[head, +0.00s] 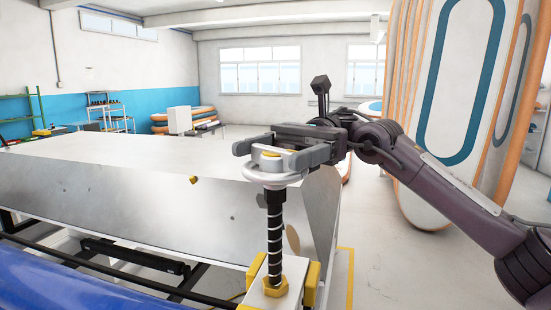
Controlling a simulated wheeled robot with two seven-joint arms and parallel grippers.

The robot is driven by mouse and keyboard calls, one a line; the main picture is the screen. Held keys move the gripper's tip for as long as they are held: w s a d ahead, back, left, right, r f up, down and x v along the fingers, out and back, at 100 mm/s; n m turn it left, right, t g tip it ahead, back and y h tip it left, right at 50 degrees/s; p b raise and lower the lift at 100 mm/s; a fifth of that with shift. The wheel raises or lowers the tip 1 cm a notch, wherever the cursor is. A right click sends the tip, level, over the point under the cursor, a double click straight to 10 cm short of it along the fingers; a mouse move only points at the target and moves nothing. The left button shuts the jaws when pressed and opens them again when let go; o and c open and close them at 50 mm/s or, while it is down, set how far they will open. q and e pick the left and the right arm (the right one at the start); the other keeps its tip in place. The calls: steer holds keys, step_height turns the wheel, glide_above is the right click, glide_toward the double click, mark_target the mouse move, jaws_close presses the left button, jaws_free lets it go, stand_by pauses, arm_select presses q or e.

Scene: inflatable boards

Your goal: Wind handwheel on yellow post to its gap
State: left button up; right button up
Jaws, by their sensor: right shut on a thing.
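The handwheel (263,174) is a pale grey-white wheel with a yellow centre, on top of a black threaded screw (274,235). The screw runs down into a yellow nut (275,285) on a white post with yellow parts (312,283), at the bottom of the head view. My right gripper (262,152) reaches in from the right and is shut on the handwheel, its fingers on either side of the yellow centre. The fingers and palm hide the far part of the wheel. My left gripper is not in view.
A large metal-sided bench (95,190) fills the left, just behind the screw. A blue roll (75,285) lies at lower left. Tall inflatable boards (455,90) stand at right. The floor (405,265) at lower right is clear.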

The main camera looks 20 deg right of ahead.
steer(key=shift+a+f+n+g+h+b, duration=0.1)
steer(key=shift+f+n+g+h+b, duration=0.25)
steer(key=shift+g, duration=0.25)
steer(key=shift+r, duration=0.1)
steer(key=o, duration=1)
steer(key=shift+r, duration=0.15)
steer(key=shift+w+d, duration=0.3)
steer(key=shift+d, duration=0.2)
steer(key=b+v, duration=0.2)
steer(key=v, duration=0.4)
steer(key=shift+w+d, duration=0.2)
steer(key=shift+d, duration=0.05)
